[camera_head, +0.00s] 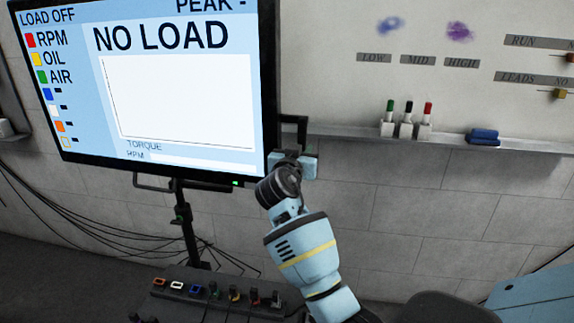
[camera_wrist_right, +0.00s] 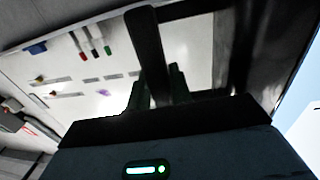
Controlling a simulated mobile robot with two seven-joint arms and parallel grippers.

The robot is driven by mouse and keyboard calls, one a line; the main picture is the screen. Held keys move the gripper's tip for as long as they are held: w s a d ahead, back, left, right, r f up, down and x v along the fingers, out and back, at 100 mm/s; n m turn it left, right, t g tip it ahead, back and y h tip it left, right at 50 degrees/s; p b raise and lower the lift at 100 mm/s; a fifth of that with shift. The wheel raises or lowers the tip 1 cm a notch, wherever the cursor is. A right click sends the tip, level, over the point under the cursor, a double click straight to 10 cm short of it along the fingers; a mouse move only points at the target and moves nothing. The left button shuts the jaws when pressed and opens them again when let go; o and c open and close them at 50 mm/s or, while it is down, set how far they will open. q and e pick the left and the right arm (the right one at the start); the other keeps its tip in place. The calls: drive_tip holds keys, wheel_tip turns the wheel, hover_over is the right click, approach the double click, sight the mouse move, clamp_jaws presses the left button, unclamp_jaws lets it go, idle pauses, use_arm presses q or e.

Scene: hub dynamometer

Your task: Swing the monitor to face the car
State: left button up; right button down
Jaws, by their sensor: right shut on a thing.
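The monitor (camera_head: 180,80) fills the upper left of the head view, its lit screen reading NO LOAD. It stands on a dark post (camera_head: 188,225). A black handle (camera_head: 301,128) sticks out from its right edge. My right gripper (camera_head: 294,160) is at the lower part of this handle and shut on it; its fingers are partly hidden in the head view. In the right wrist view the dark handle bar (camera_wrist_right: 148,45) runs between the fingers of my right gripper (camera_wrist_right: 158,95). My left gripper is not in view. No car shows in the head view.
A control panel (camera_head: 215,295) with several coloured switches stands below the monitor. A wall ledge (camera_head: 440,143) holds markers (camera_head: 406,120) and a blue cloth-like item (camera_head: 484,137) under a whiteboard (camera_head: 430,40). Cables (camera_head: 80,225) hang at the left. A light blue surface (camera_head: 535,290) is at lower right.

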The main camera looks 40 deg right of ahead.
drive_tip(key=x, duration=0.2)
drive_tip(key=shift+w+d, duration=0.1)
drive_tip(key=shift+d, duration=0.2)
drive_tip(key=shift+r, duration=0.1)
drive_tip(key=c, duration=1.3)
unclamp_jaws()
